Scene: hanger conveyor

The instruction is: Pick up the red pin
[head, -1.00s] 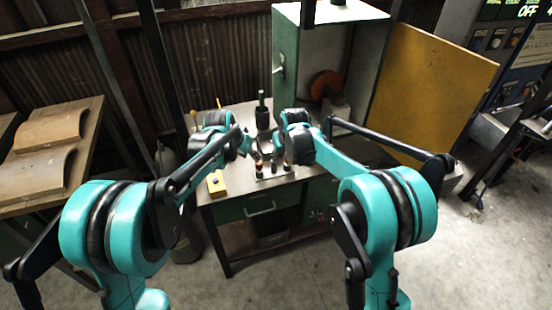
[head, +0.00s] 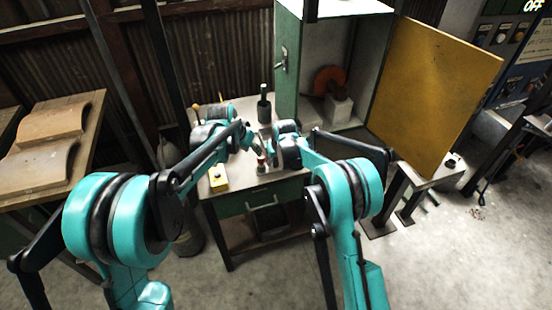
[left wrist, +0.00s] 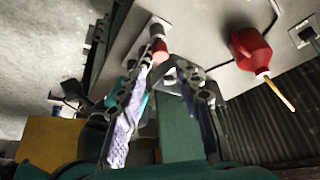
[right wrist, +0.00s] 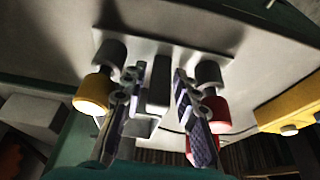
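The red pin (head: 261,163) stands on a light plate near the front of the workbench, small in the head view. In the left wrist view the red pin (left wrist: 159,50) is just beyond the tip of one finger. My left gripper (left wrist: 165,70) is open and empty. In the right wrist view the red pin (right wrist: 215,112) has a dark grey end and lies right of my right gripper (right wrist: 155,75), partly behind its right finger. That gripper is open around a dark upright piece (right wrist: 158,85); contact cannot be told. A yellow pin (right wrist: 94,92) is on its left.
A red bottle with a yellow spout (left wrist: 250,50) stands near the left gripper. A yellow box (head: 217,178) sits at the bench's front left. A dark bottle-shaped object (head: 264,105) stands behind the grippers. An open cabinet with a yellow door (head: 435,90) is at the right.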

